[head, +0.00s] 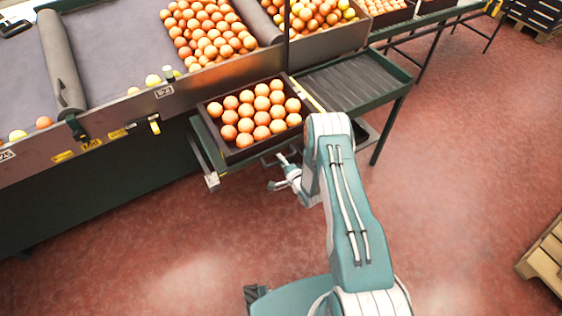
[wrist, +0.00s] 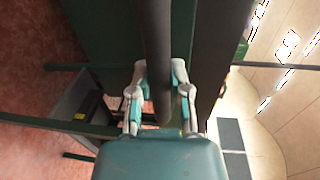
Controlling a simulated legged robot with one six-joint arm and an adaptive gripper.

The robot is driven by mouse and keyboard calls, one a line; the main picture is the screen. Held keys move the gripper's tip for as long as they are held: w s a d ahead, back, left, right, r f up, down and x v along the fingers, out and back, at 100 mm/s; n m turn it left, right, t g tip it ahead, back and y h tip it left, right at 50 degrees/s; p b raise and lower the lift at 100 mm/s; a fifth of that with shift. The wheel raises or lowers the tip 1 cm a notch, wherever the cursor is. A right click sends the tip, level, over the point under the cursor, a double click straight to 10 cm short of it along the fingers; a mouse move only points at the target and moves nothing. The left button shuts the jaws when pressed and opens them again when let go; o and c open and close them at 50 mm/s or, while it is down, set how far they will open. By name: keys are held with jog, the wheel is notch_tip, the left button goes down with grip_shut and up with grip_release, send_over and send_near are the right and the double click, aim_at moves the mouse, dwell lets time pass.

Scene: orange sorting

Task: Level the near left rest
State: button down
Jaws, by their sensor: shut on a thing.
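The rest (head: 200,150) is a green frame at the end of the sorting table, under a dark crate (head: 240,154) full of oranges. The crate sits on it, and its tilt is hard to judge. My gripper (head: 276,175) is at the near side of the rest, below the crate's near right edge. In the wrist view my gripper (wrist: 160,82) has its two fingers on either side of a dark bar (wrist: 157,40) and is shut on it. Where the bar joins the rest is hidden in the head view.
A green stand with an empty ribbed top (head: 352,80) is right of the crate. The grey sorting table (head: 110,50) with orange heaps is behind. A wooden pallet (head: 546,250) lies at the right. Red floor (head: 460,160) is open between them.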

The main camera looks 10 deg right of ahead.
jog(key=shift+w+r, duration=0.25)
jog(key=shift+r, duration=1.05)
jog(key=c, duration=0.6)
grip_release()
jog(key=shift+s, duration=0.1)
jog(key=shift+s+d, duration=0.1)
jog(key=shift+s, duration=0.2)
jog(key=v, duration=1.1)
jog(key=shift+s+r, duration=0.1)
